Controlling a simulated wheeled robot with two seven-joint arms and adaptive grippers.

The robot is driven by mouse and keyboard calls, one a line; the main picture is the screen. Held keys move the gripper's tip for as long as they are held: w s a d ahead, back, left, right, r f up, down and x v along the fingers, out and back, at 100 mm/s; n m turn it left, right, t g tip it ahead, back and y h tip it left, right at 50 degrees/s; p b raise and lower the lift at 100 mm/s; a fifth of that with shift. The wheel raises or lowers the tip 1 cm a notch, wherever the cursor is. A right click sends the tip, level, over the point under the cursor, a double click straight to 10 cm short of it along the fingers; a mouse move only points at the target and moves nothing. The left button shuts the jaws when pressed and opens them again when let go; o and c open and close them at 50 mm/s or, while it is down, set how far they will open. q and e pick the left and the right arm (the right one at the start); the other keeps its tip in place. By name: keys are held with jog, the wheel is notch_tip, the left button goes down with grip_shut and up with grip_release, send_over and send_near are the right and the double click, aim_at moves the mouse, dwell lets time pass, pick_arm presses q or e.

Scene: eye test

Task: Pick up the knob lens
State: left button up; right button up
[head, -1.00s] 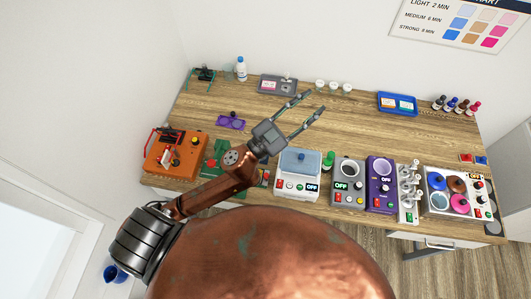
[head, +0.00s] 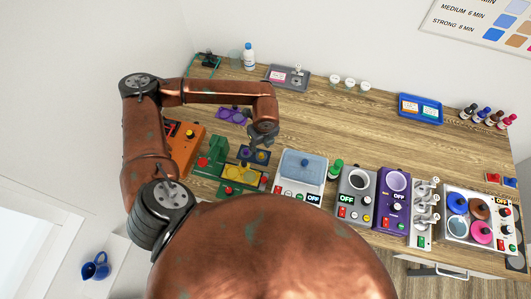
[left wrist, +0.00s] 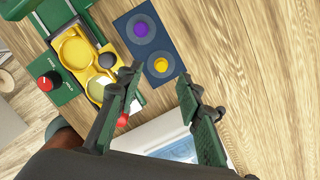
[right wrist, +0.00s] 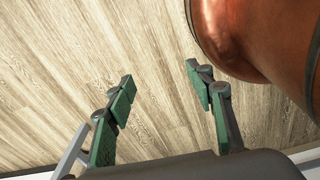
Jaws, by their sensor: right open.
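I cannot tell for sure which part is the knob lens. A dark blue holder (left wrist: 127,34) lies flat with two round places, one with a purple knob (left wrist: 141,28) and one with a yellow knob (left wrist: 160,65). It also shows in the head view (head: 253,148). My left gripper (head: 262,142) points down just above it. In the left wrist view the left gripper (left wrist: 158,88) is open and empty, its fingers apart just in front of the yellow knob. My right gripper (right wrist: 160,78) is open and empty over bare wood-grained surface; the head view does not show it.
A green device with a yellow tray (left wrist: 77,50) and dark knob stands beside the holder. A white box with a blue lid (head: 303,166) is close right.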

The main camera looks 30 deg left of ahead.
aim_at(261, 154)
pick_arm(q)
jog(key=shift+s+a+f, duration=0.1)
jog(key=shift+f, duration=0.25)
jog(key=shift+s+f, duration=0.25)
jog(key=shift+f, duration=0.05)
jog(key=f+p, duration=0.1)
jog(key=f, duration=0.1)
jog(key=w+f+p, duration=0.1)
jog(key=f, duration=0.1)
jog(key=shift+w+d+f, duration=0.2)
jog(key=shift+s+a+f, duration=0.1)
jog(key=shift+s+f, duration=0.05)
jog(key=shift+f, duration=0.5)
jog(key=shift+c, duration=0.3)
jog(key=c, duration=0.8)
pick_arm(e)
jog(key=shift+s+r, duration=0.2)
jog(key=shift+r, duration=0.3)
jog(key=shift+s+r, duration=0.15)
jog(key=shift+r, duration=0.3)
